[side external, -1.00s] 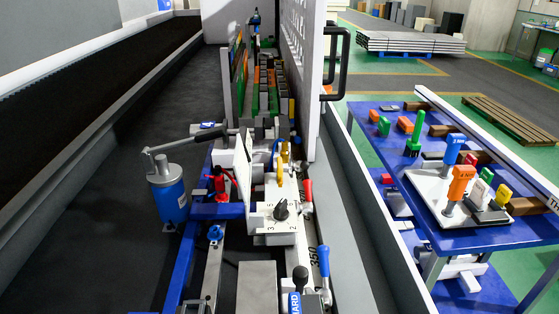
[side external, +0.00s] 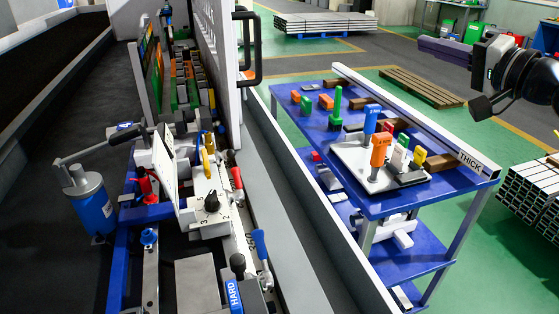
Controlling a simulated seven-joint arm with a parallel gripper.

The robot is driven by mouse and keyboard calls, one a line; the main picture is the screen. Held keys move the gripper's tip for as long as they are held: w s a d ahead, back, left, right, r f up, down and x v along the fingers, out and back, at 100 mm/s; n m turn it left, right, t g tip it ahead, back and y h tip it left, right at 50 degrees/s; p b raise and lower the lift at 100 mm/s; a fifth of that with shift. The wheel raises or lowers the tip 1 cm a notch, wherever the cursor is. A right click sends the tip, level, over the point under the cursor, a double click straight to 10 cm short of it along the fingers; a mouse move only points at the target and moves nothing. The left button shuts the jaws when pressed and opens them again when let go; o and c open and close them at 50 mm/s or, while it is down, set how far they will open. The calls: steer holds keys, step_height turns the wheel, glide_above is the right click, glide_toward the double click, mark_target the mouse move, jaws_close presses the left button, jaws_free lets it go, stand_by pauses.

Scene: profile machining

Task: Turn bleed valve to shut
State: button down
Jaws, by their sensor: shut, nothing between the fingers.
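No part is labelled as the bleed valve, so I cannot tell which it is. On the machine at the left are a small red valve-like part (side external: 147,187) beside the blue hand pump (side external: 94,208), and a blue knob (side external: 149,237) below it. A black rotary dial (side external: 212,203) with numbers sits on a white block, with a yellow lever (side external: 208,143) behind it. A red-handled lever (side external: 236,176) and a blue-handled lever (side external: 260,245) stand to its right. My gripper (side external: 422,43) is at the upper right, shut and empty, far from these parts and beyond the blue table.
The blue table (side external: 440,192) holds a light tray (side external: 348,160) with coloured-handled tools, plus several blocks. A white bar marked THICK (side external: 400,115) runs along its far edge. A white perforated panel (side external: 215,70) with a black handle (side external: 250,50) stands beside the machine. Stacked profiles (side external: 535,190) lie at right.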

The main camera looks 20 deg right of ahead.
mark_target(206, 160)
steer(key=w+a+f+g+y, duration=0.1)
steer(key=w+a+f+y, duration=0.4)
steer(key=a, duration=0.4)
steer(key=w+a+f+y, duration=0.3)
steer(key=w+a+f, duration=0.2)
steer(key=w+a, duration=0.25)
steer(key=a+f+g, duration=0.1)
steer(key=a+f, duration=0.2)
steer(key=f, duration=0.3)
steer(key=a+f+g, duration=0.1)
steer(key=a+f, duration=0.3)
steer(key=f, duration=0.2)
steer(key=a+f+n+g, duration=0.1)
steer(key=a+f+g, duration=0.1)
steer(key=a+f, duration=0.2)
steer(key=shift+s+f+y, duration=0.2)
steer(key=shift+f, duration=0.6)
steer(key=shift+s+f+y, duration=0.15)
steer(key=shift+f+y, duration=0.05)
steer(key=shift+f, duration=0.55)
steer(key=x, duration=1)
steer(key=shift+s, duration=0.1)
